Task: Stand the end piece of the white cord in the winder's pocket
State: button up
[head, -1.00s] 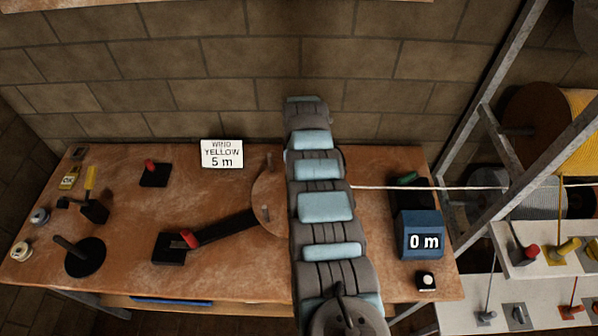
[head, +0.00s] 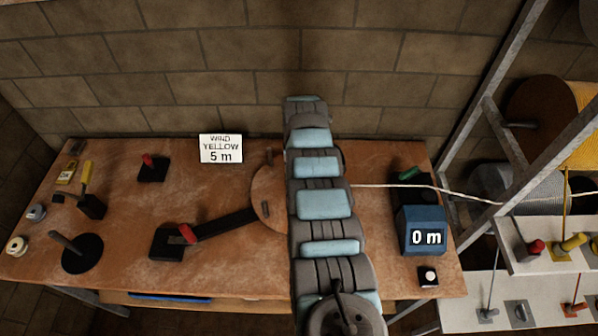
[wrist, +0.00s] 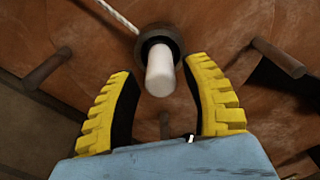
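The white end piece (wrist: 160,74) shows in the wrist view as a short white cylinder. Its far end sits inside the dark round pocket (wrist: 172,34) of the winder. My gripper (wrist: 165,85) is open, its yellow fingers on either side of the end piece with gaps to both. The white cord (wrist: 118,14) comes to the pocket from the upper left. In the head view the white cord (head: 420,186) runs from behind my arm to the rack at right, sagging slightly. The winder's wooden disc (head: 264,200) is mostly hidden behind my arm, as are gripper and pocket.
Pegs (wrist: 276,58) stand on the disc around the pocket. The blue counter (head: 421,232) reads 0 m. A sign (head: 221,148) says "WIND YELLOW 5 m". A red-handled black lever (head: 183,236), a black spindle base (head: 82,254) and tape rolls (head: 17,245) are at left.

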notch_tip(320, 180, up, 12)
dwell(0.7)
jog(key=shift+s+d, duration=0.1)
dwell(0.4)
